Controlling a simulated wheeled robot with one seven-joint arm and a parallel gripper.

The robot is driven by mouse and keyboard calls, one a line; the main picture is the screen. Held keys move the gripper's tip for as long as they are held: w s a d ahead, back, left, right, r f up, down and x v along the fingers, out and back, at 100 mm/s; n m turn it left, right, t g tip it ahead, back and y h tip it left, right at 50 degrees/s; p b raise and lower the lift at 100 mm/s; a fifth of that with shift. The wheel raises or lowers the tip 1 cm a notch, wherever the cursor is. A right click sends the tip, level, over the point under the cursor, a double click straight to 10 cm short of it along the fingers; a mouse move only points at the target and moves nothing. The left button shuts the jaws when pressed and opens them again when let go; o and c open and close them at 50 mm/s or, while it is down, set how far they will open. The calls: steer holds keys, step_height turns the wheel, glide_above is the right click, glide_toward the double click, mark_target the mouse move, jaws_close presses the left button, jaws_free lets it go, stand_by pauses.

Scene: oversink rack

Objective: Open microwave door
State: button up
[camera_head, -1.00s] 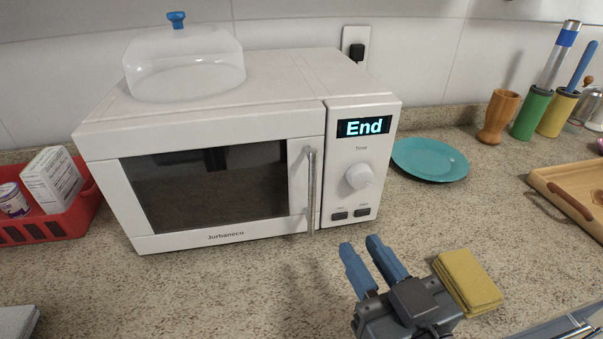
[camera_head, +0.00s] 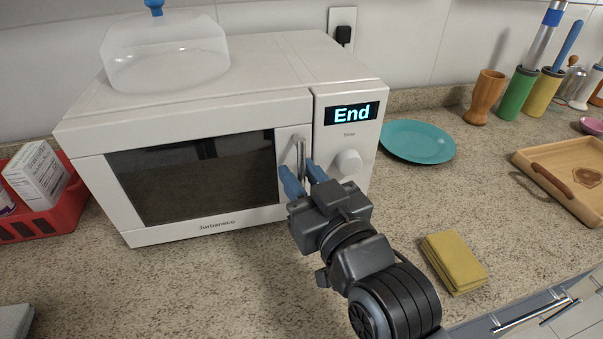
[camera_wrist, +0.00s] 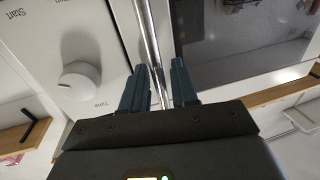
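The white microwave (camera_head: 190,110) stands on the counter with its door (camera_head: 190,175) shut and its display reading "End". Its upright metal door handle (camera_head: 301,150) is on the door's right side; it also shows in the wrist view (camera_wrist: 149,35). My gripper (camera_head: 302,172) is at the lower part of the handle. In the wrist view, my gripper's blue fingers (camera_wrist: 160,75) stand apart, one on each side of the handle bar, with small gaps visible. Contact with the bar cannot be made out.
A clear dome lid (camera_head: 165,55) sits on top of the microwave. A red basket (camera_head: 45,215) is at left. A teal plate (camera_head: 417,141), a yellow cloth (camera_head: 453,262) and a wooden tray (camera_head: 540,170) lie to the right. Counter in front of the door is clear.

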jaws_close()
stand_by(0.6)
